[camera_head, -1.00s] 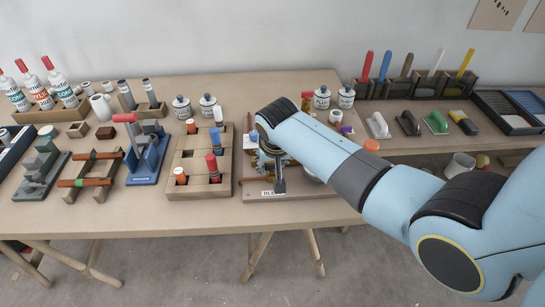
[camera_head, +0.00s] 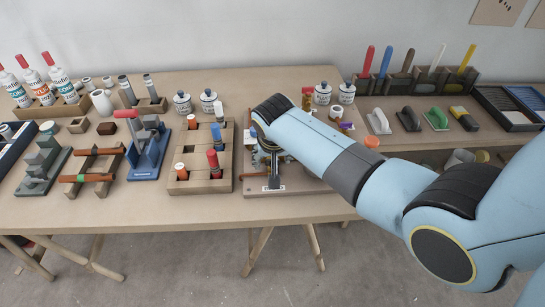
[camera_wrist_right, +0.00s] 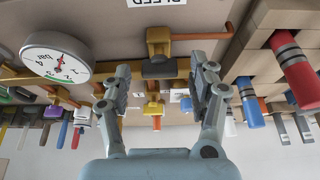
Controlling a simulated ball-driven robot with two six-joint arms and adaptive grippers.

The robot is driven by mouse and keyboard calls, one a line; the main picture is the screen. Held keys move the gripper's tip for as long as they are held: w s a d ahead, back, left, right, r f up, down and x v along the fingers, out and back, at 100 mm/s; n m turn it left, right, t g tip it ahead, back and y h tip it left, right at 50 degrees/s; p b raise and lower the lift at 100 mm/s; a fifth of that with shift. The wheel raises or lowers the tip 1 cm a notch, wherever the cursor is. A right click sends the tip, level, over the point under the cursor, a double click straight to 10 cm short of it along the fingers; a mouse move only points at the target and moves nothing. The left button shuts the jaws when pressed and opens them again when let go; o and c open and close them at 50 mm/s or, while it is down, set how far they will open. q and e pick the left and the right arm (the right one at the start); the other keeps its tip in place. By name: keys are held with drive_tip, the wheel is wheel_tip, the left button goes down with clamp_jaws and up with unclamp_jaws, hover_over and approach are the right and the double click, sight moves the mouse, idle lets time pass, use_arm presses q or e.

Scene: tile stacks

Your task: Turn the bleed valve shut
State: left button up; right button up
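The board (camera_head: 290,190) with the valves lies at the front right of the table, largely hidden under my right arm. In the wrist view, seen upside down, the BLEED label (camera_wrist_right: 157,2) is at the top edge. Below it is a brass valve body (camera_wrist_right: 158,42) with a dark grey block, and an orange-brown bar (camera_wrist_right: 203,37) reaches right from it. A second, yellow valve (camera_wrist_right: 154,108) shows farther off, between the fingers. My right gripper (camera_wrist_right: 158,88) is open and empty, its fingers apart, with the bleed valve beyond them. My left gripper is out of view.
A round white gauge (camera_wrist_right: 57,60) sits left of the valves in the wrist view. A wooden block tray (camera_head: 205,185) with coloured pegs stands just left of the board. Lidded jars (camera_head: 322,94) stand behind it. The table's front strip is clear.

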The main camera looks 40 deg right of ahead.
drive_tip(key=v, duration=1.2)
drive_tip(key=shift+w, duration=0.1)
